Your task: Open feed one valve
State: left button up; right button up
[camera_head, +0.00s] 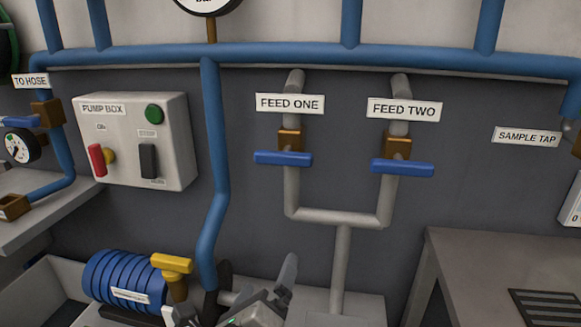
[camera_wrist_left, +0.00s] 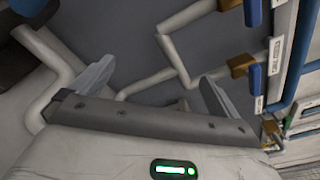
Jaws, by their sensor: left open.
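The FEED ONE valve has a blue bar handle (camera_head: 283,158) on a brass body (camera_head: 291,140). The handle lies crosswise to its grey vertical pipe, below the FEED ONE label (camera_head: 290,104). In the left wrist view its handle (camera_wrist_left: 253,12) shows at the upper right edge. My left gripper (camera_head: 257,279) is at the bottom of the head view, below the valve and apart from it. Its fingers are spread and empty, and they also show in the left wrist view (camera_wrist_left: 155,88). My right gripper is not in view.
The FEED TWO valve (camera_head: 402,167) stands to the right, its handle also crosswise. A blue pipe (camera_head: 212,170) runs down on the left, beside the pump box (camera_head: 137,140). A blue pump with a yellow handle (camera_head: 172,263) is at lower left. A grey bench (camera_head: 470,255) is at right.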

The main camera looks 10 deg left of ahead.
aim_at(285, 150)
pick_arm(q)
notch_tip(285, 150, up, 12)
jog(key=m+t+y, duration=0.1)
jog(key=m+t, duration=0.4)
jog(key=m, duration=0.4)
jog(key=p+x, duration=0.1)
jog(key=x, duration=0.4)
jog(key=p+x, duration=0.1)
jog(key=x, duration=0.4)
jog(key=p+x, duration=0.1)
jog(key=x, duration=0.5)
jog(key=shift+w+d+f, duration=0.2)
jog(key=shift+w+f, duration=0.05)
jog(key=shift+f, duration=0.05)
jog(key=c, duration=0.6)
